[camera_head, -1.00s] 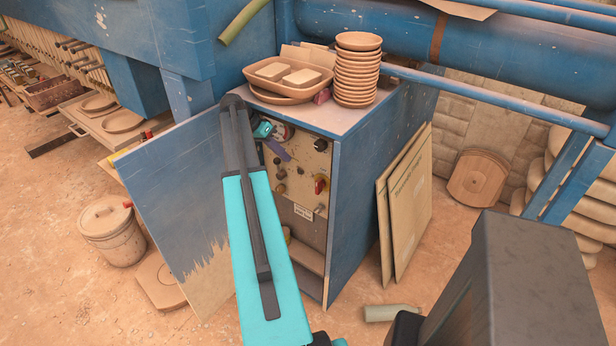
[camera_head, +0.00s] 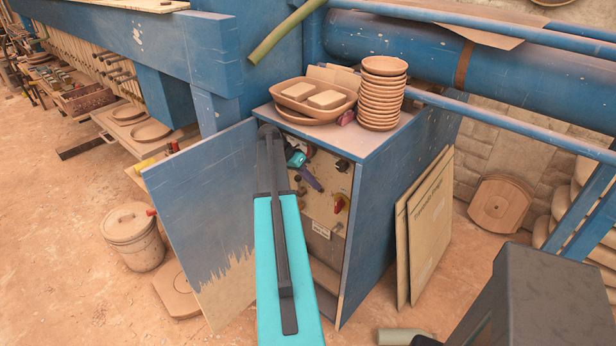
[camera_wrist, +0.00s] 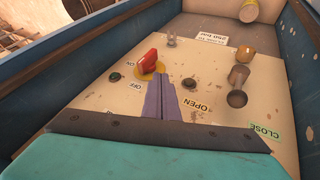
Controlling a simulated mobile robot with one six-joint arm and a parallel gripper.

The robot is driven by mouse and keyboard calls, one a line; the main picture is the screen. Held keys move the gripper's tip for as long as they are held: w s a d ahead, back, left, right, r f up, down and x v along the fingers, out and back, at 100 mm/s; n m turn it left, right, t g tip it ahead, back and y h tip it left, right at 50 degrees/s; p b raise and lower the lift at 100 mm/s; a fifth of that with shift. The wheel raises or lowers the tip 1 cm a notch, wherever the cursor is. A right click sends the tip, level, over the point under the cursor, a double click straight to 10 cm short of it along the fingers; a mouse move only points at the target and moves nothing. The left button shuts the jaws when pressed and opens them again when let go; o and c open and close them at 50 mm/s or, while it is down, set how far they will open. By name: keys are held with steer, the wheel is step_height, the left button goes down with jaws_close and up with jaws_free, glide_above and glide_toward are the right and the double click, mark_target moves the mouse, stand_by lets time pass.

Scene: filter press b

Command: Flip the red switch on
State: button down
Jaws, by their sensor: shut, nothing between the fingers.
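The red switch (camera_head: 339,204) is a red knob on the beige control panel (camera_head: 319,215) inside the open blue cabinet. In the wrist view the red switch (camera_wrist: 149,62) sits on a yellow disc, beside labels "ON" (camera_wrist: 130,64) and "OFF" (camera_wrist: 137,86). I cannot tell surely which label it points to. My gripper (camera_head: 316,183) is inside the cabinet, up and left of the switch in the head view. Its purple fingers (camera_wrist: 160,80) are shut and empty, with tips close to the yellow disc. Contact with the switch is not clear.
The cabinet door (camera_head: 205,215) stands open on the left, and the blue side wall (camera_head: 385,205) bounds the right. Other knobs, a hole and an "OPEN" label (camera_wrist: 197,105) are on the panel. Stacked bowls (camera_head: 380,95) and a tray (camera_head: 300,108) stand on top.

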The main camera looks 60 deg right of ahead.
mark_target(339, 205)
steer(key=shift+s+a+r+p+x, duration=0.2)
steer(key=shift+p+x, duration=0.3)
steer(key=shift+x, duration=0.75)
steer(key=shift+s+a+r+p+x, duration=0.1)
steer(key=shift+s+p+x, duration=0.3)
steer(key=shift+x, duration=0.8)
steer(key=shift+s+a+r+p+x, duration=0.1)
steer(key=shift+p+x, duration=0.5)
steer(key=shift+x, duration=0.65)
steer(key=shift+s+r+t+b, duration=0.15)
steer(key=shift+s+t+b, duration=0.15)
steer(key=shift+t+b, duration=0.6)
